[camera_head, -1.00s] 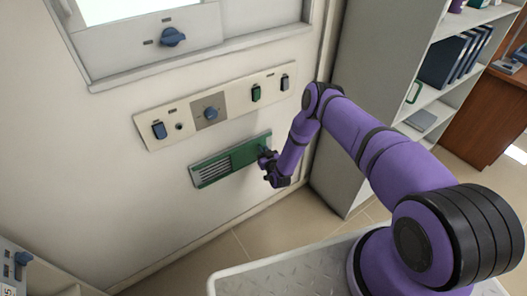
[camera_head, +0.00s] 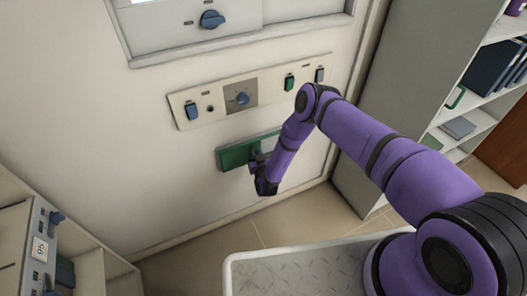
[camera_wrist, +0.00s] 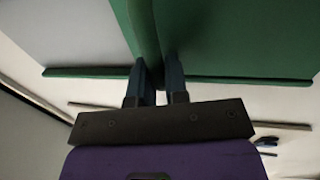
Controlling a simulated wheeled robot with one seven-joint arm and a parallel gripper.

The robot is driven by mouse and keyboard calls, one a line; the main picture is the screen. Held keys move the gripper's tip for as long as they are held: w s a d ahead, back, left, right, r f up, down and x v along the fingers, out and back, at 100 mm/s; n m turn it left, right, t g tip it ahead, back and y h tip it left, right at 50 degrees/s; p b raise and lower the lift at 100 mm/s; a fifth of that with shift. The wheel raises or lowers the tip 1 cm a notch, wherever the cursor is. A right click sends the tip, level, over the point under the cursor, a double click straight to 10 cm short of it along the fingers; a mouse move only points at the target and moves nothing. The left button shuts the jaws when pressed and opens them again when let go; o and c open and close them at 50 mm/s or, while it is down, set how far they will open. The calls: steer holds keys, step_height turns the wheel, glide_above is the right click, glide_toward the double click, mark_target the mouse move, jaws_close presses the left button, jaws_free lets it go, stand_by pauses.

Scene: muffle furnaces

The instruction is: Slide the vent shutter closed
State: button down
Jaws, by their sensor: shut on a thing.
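The green vent shutter (camera_head: 234,157) is low on the pale wall in the head view, under the control strip. It covers the left part of the vent, and no slats show there. In the wrist view the shutter (camera_wrist: 235,40) is the flat green plate on the right, with an upright green grip (camera_wrist: 146,28) at its edge. My gripper (camera_wrist: 157,72) is shut on this grip, one dark finger on each side. A plain grey area lies left of the grip inside the green vent frame (camera_wrist: 88,72). In the head view my gripper (camera_head: 255,164) hides part of the vent.
A panel with another blue knob (camera_head: 212,19) is higher up. An open shelf (camera_head: 455,150) stands at the right, and a control unit (camera_head: 38,245) at the lower left.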

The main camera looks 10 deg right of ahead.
steer(key=shift+s+a, duration=0.2)
steer(key=shift+a, duration=0.05)
steer(key=c, duration=1.1)
jaws_free()
steer(key=shift+a, duration=0.1)
steer(key=shift+c, duration=0.2)
steer(key=s+d, duration=0.1)
steer(key=s, duration=0.9)
steer(key=shift+s+d, duration=0.25)
steer(key=shift+s, duration=0.1)
